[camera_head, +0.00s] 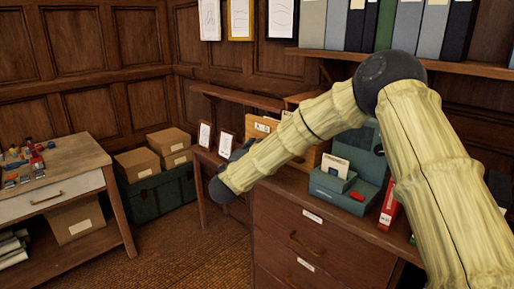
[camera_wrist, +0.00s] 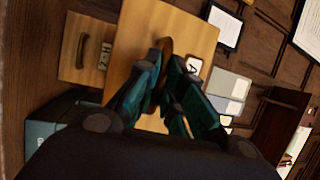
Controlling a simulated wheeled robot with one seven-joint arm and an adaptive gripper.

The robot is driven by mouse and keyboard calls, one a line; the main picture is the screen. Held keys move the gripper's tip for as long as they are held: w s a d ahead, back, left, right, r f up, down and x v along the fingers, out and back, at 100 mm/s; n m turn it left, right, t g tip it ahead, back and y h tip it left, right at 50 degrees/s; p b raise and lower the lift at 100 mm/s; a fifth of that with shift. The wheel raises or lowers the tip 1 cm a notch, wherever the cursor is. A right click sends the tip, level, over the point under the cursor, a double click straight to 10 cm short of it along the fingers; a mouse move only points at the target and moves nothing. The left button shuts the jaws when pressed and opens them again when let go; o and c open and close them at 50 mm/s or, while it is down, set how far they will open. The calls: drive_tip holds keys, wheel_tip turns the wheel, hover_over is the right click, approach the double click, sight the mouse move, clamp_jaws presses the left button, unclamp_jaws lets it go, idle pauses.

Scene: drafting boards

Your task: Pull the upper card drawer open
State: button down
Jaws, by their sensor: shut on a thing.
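The card cabinet (camera_head: 292,102) is a light wooden box on the dark chest, partly hidden by my arm. In the wrist view, which is turned sideways, the upper card drawer (camera_wrist: 150,22) has a light wooden front and a label beginning with A. It looks larger and nearer than the lower drawer (camera_wrist: 74,60), which has its own dark handle and label, so it seems to stand out from it. My gripper (camera_wrist: 167,58) is shut on the upper drawer's curved handle (camera_wrist: 167,44). In the head view my gripper is mostly hidden behind my wrist.
A teal box (camera_head: 370,152) and a small card tray (camera_head: 326,182) stand right of the cabinet. A red box (camera_head: 389,207) is near the chest's right side. Small picture frames (camera_head: 205,135) stand to the left. The shelf of binders (camera_head: 435,30) is above. Floor (camera_head: 180,245) is clear at left.

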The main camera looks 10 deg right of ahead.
drive_tip(key=shift+f, duration=0.1)
drive_tip(key=c, duration=1.5)
unclamp_jaws()
drive_tip(key=v, duration=1.2)
